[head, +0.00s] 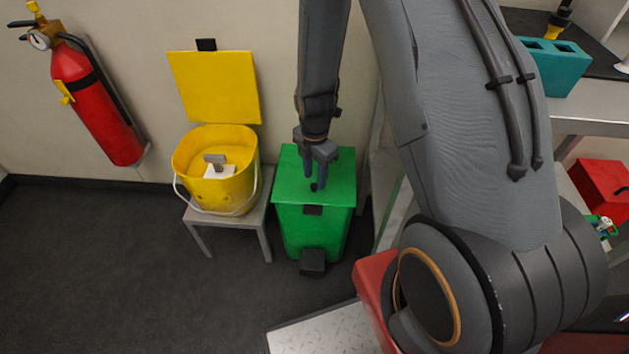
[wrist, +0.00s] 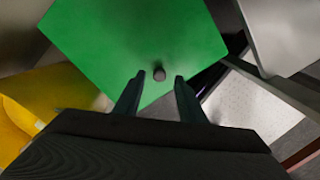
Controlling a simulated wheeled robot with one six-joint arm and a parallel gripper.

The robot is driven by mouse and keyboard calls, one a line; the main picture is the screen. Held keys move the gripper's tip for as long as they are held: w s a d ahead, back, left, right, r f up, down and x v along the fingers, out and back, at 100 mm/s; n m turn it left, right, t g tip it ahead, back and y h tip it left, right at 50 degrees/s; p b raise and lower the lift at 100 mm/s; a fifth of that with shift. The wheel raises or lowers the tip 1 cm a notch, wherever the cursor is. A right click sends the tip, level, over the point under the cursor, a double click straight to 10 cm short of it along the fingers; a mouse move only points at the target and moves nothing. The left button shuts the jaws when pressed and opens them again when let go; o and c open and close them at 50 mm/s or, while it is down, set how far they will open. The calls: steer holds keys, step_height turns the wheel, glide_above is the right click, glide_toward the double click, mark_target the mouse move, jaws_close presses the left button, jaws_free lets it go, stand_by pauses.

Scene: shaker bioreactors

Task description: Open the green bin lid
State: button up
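The green bin (head: 312,235) stands on the floor, and its green lid (head: 338,172) lies flat and closed on top. A black tab (head: 312,210) sits at the lid's front edge, and a black pedal (head: 312,262) is at the bin's foot. My gripper (head: 317,186) points down over the front part of the lid. In the wrist view my gripper (wrist: 160,78) is open, its two fingers apart. A small dark round knob (wrist: 159,74) shows between the fingertips, near the edge of the green lid (wrist: 125,35). I cannot tell whether the fingers touch it.
A yellow bucket (head: 242,180) with its lid (head: 215,88) up stands on a grey stool (head: 262,215) left of the bin. A red fire extinguisher (head: 95,100) hangs on the wall. A metal rack (head: 588,108) is at right. Floor at left is clear.

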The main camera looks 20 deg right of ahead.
steer(key=shift+f, duration=1.3)
jaws_close()
steer(key=shift+r, duration=0.15)
